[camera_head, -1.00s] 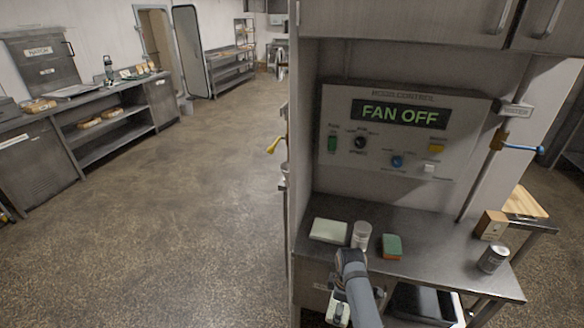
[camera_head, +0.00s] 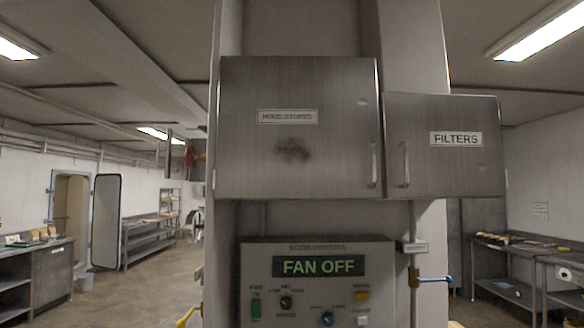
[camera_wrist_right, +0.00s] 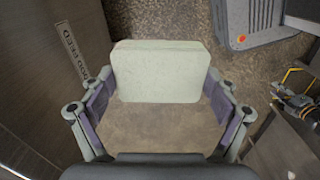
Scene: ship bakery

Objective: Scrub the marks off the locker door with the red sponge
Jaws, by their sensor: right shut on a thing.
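The locker door (camera_head: 300,165), a brushed steel upper door with a label that seems to read HOOD STORES, is shut in the head view. A dark smudged mark (camera_head: 293,150) lies below its label. In the right wrist view my right gripper (camera_wrist_right: 160,92) is shut on a pale, off-white block (camera_wrist_right: 160,62) with rounded corners, held between both fingers. No red shows on the visible face of this block. Neither gripper shows in the head view now, and my left gripper is in no view.
A second steel door marked FILTERS (camera_head: 442,160) adjoins on the right. Below hangs the control panel reading FAN OFF (camera_head: 318,266). A blue-handled valve (camera_head: 435,280) is right of it. A grey bin-like object (camera_wrist_right: 250,22) and a steel panel (camera_wrist_right: 40,70) lie near my right gripper.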

